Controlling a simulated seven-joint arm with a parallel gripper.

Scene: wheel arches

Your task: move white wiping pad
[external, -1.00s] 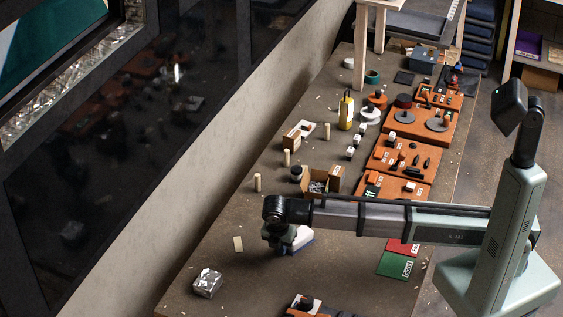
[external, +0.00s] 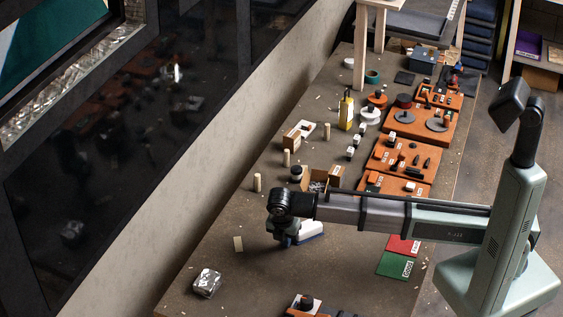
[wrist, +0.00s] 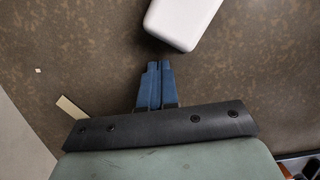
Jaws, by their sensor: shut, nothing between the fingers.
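The white wiping pad (external: 311,229) lies on the workbench just right of my gripper (external: 286,242) in the external view, partly hidden behind the wrist. A blue edge shows along its underside. In the wrist view the rounded end of the white pad (wrist: 183,20) is at the top, just beyond and right of the fingertips. My gripper's blue fingers (wrist: 154,66) are shut together with nothing between them. A narrow gap shows between the fingertips and the pad in that view; whether they touch elsewhere I cannot tell.
A small tan strip (external: 238,244) and a silver wrapped block (external: 207,283) lie to the left on the bench (external: 262,272). An open cardboard box (external: 320,181) stands behind the arm. Red and green cards (external: 395,263) lie to the right. Bench around the pad's front is clear.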

